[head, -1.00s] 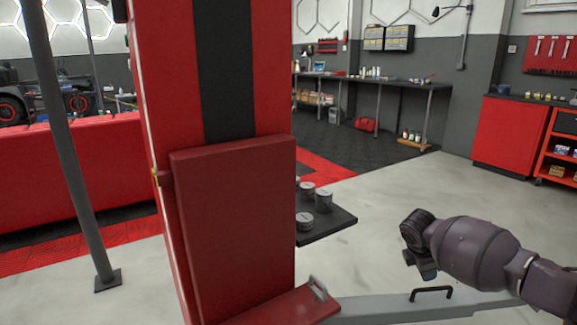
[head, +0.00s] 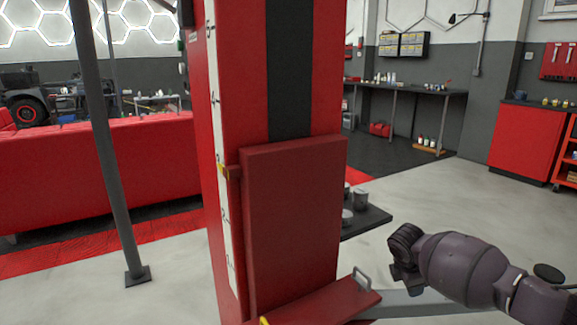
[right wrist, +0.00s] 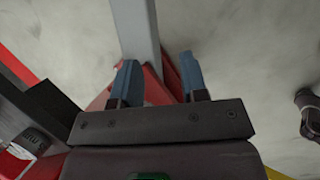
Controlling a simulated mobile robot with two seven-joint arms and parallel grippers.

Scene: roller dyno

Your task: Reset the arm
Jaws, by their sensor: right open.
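A grey arm (head: 405,304) reaches out to the right from the red foot (head: 325,300) of a tall red column (head: 305,70). A metal handle (head: 362,279) stands on the red foot. A white scale (head: 221,190) runs up the column's left side, with a yellow pointer (head: 229,172) on it. My right gripper (head: 402,272) is above the grey arm in the head view; its fingertips are hard to see there. In the right wrist view its two blue fingers (right wrist: 158,62) are apart and empty, over the grey bar (right wrist: 138,30) and red metal. My left gripper is out of view.
A dark shelf (head: 370,221) with several grey weights stands behind the column. The pale floor (head: 470,200) on the right is open.

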